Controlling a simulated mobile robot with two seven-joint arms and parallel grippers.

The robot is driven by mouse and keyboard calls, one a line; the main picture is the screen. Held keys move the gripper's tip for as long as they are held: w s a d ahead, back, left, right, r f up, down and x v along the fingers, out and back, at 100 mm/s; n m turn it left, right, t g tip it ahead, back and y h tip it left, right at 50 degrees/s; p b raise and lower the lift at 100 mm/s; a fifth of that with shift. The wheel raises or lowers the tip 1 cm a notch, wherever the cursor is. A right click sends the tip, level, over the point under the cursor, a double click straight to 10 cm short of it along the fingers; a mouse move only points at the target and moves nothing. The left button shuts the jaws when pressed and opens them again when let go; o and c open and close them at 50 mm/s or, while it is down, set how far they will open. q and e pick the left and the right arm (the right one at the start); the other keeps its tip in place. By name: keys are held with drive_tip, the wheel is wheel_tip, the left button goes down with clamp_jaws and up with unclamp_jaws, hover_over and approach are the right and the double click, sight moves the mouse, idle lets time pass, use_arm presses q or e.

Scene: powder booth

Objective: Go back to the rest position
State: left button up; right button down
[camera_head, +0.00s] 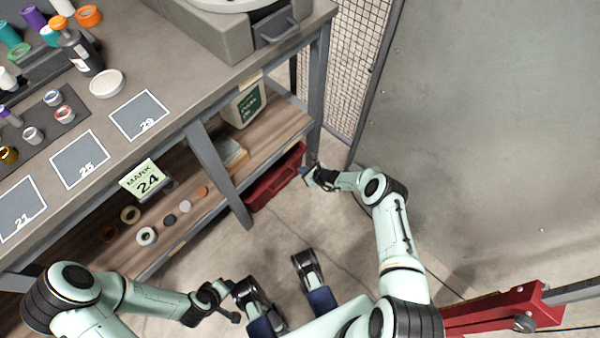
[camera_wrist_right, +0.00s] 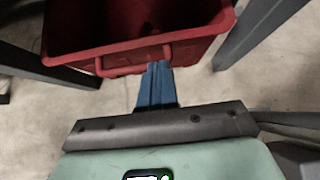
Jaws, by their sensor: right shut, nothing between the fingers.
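My right gripper (camera_head: 307,173) is in front of the lower shelf, close to a red bin (camera_head: 274,182) on the floor under the workbench. In the right wrist view its blue fingers (camera_wrist_right: 157,85) are together with nothing between them. Their tips overlap the handle of the red bin (camera_wrist_right: 120,52) in that view; I cannot tell whether they touch it. My left gripper (camera_head: 228,300) hangs low at the bottom of the head view, over the floor and away from the bench. It is small and dark, and its fingers are unclear.
The workbench (camera_head: 175,65) carries bottles, tape rolls and a grey machine (camera_head: 222,35). Its lower shelf (camera_head: 275,135) holds a pale container and several rolls. A bench leg (camera_head: 222,180) stands left of the bin. A red beam (camera_head: 490,312) lies at lower right. Floor before the wall is clear.

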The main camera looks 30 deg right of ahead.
use_arm(q)
drive_tip(key=shift+s+d+r, duration=0.1)
drive_tip(key=shift+s+r, duration=0.05)
drive_tip(key=shift+s, duration=0.35)
use_arm(e)
drive_tip(key=shift+s+d+r, duration=0.2)
drive_tip(key=shift+s, duration=0.15)
